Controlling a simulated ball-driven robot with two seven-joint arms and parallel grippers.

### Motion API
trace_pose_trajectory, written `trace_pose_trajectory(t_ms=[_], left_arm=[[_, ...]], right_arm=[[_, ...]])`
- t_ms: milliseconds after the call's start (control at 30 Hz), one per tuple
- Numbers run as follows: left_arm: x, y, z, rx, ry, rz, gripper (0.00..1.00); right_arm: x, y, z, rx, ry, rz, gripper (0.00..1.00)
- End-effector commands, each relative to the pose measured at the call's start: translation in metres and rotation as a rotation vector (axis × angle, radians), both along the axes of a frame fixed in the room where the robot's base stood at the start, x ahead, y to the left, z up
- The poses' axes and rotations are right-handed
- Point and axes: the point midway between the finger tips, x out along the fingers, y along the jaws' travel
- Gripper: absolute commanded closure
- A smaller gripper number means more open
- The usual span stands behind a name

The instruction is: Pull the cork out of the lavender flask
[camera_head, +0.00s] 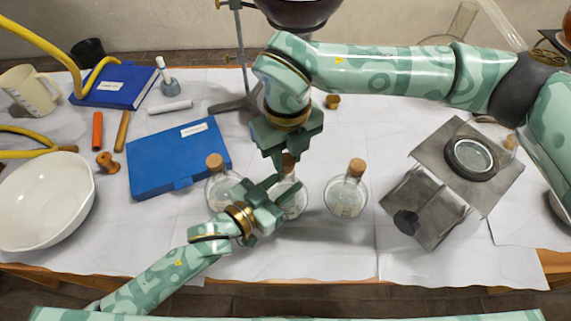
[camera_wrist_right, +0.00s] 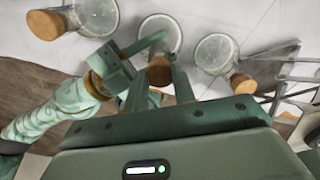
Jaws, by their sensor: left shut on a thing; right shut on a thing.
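Three clear round flasks with corks stand in a row at the table's front; I cannot tell a lavender tint on any. The middle flask (camera_head: 294,202) is partly hidden by my grippers. My left gripper (camera_head: 271,190) is shut on this flask from the left. My right gripper (camera_head: 286,163) comes from above and is shut on its cork (camera_wrist_right: 158,72), which shows between the fingers in the wrist view. The cork is at the flask's mouth; I cannot tell whether it is still seated. The left flask (camera_head: 221,190) and right flask (camera_head: 346,197) are corked.
A blue book (camera_head: 175,160) lies left of the flasks, with a white bowl (camera_head: 45,205) at far left. A metal stand with a round glass dish (camera_head: 469,155) is at the right. A dark round vessel (camera_head: 298,8) hangs on a stand behind. Paper at the front is clear.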

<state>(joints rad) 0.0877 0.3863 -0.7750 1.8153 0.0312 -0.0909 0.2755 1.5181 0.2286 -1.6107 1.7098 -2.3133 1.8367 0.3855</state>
Motion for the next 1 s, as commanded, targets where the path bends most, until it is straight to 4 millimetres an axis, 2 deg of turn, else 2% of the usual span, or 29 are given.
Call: trace_pose_trajectory(t_ms=[700,1000], left_arm=[[0.000,0.000,0.000,0.001,0.001,0.000,0.87],[0.000,0.000,0.000,0.000,0.001,0.000,0.87]], right_arm=[[0.000,0.000,0.021,0.000,0.000,0.000,1.00],[0.000,0.000,0.024,0.000,0.000,0.000,1.00]])
